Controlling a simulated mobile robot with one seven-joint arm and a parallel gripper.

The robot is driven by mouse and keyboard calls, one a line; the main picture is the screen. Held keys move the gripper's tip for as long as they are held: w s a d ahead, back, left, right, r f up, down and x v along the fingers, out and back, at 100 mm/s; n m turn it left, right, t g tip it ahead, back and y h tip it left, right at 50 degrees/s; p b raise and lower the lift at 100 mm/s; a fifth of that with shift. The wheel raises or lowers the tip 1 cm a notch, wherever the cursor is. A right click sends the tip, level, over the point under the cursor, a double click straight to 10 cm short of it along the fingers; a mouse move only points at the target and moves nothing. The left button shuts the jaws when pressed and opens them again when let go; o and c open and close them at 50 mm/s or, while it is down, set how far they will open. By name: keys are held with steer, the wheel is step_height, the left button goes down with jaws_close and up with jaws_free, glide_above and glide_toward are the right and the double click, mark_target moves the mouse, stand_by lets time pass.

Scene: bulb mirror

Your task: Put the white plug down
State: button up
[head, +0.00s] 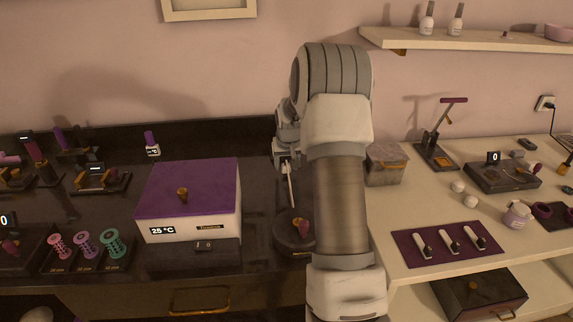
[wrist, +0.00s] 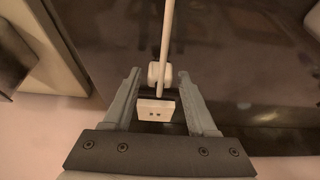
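My gripper (head: 287,160) points down over the dark counter, just left of my arm. A thin white rod or cord (wrist: 165,40) runs away from the plug. In the head view it hangs below the gripper as a pale stick (head: 291,188); I cannot tell whether its lower end touches the counter.
A dark round base (head: 287,232) stands close below the gripper. A purple-topped box (head: 215,180) is to its left. Dark counter between box and gripper is clear.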

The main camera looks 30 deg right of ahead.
steer(key=shift+o, duration=0.3)
steer(key=shift+r, duration=0.1)
steer(key=shift+r, duration=0.25)
steer(key=p+v, duration=0.1)
steer(key=v, duration=1)
steer(key=shift+s+r, duration=0.25)
steer(key=shift+r, duration=0.05)
